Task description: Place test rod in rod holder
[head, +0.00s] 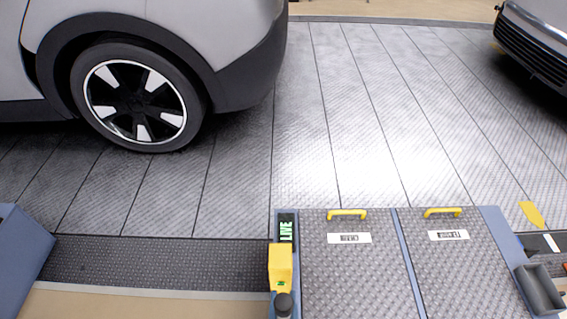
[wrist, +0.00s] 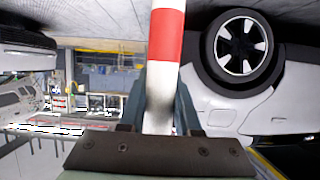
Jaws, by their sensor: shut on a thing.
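The test rod (wrist: 166,38), white with a red band, runs up the middle of the wrist view and out of its top edge. My gripper (wrist: 160,97) is shut on it, with one blue-grey finger on each side of the rod. The far end of the rod is out of frame. The gripper and rod do not show in the head view. I cannot make out the rod holder for certain in either view.
A cabinet top with two dark panels (head: 355,270) and yellow handles (head: 347,214) stands at the front. A yellow block (head: 280,265) sits beside a LIVE display (head: 287,229). A dark open bin (head: 540,288) is at right. A silver car (head: 220,50) stands behind on grey flooring.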

